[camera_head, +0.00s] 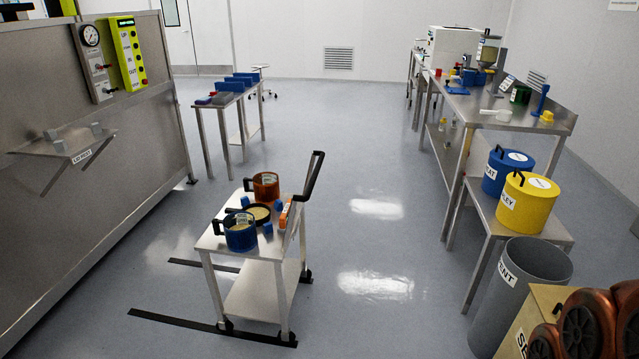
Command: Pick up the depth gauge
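I cannot tell for certain which object is the depth gauge. A blue upright piece (541,101) with a slim stem stands near the front right edge of the right steel table (560,121). An orange flat item (285,213) lies along the right edge of the small cart (218,243). Either is too small to read clearly. My gripper is not in view.
The cart also holds a blue handled pot (240,232) and a brown one (266,186). Blue (507,172) and yellow (527,204) lidded buckets stand on a low shelf at right, beside a grey bin (522,285). The central floor (400,220) is clear.

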